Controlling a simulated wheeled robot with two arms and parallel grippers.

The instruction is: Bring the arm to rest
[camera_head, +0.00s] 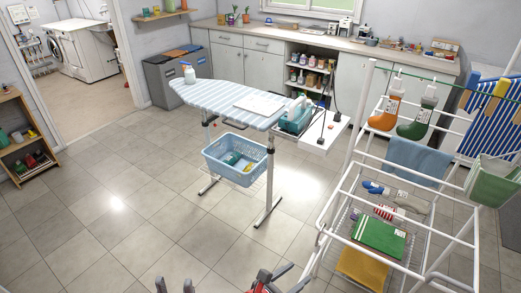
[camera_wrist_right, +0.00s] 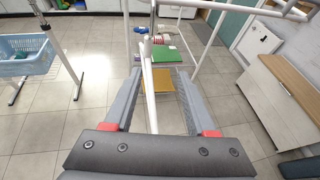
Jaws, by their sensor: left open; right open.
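In the head view my left gripper (camera_head: 174,285) shows only its fingertips at the bottom edge. They are apart, with only floor seen between them. My right gripper (camera_head: 292,277) is at the bottom, right of the left one, just left of the drying rack (camera_head: 349,190). In the right wrist view the fingers of my right gripper (camera_wrist_right: 159,75) are spread wide. A white rack post (camera_wrist_right: 149,85) shows between them; I cannot tell how far beyond the fingertips it is. Neither gripper holds anything. Most of both arms is out of view.
The rack carries hanging socks (camera_head: 386,111), a blue towel (camera_head: 417,160), and a green cloth (camera_head: 379,236). An ironing board (camera_head: 215,97) stands mid-room, with a blue basket (camera_head: 258,174) beneath. A wooden shelf (camera_head: 22,165) is far left. Floor at front left is clear.

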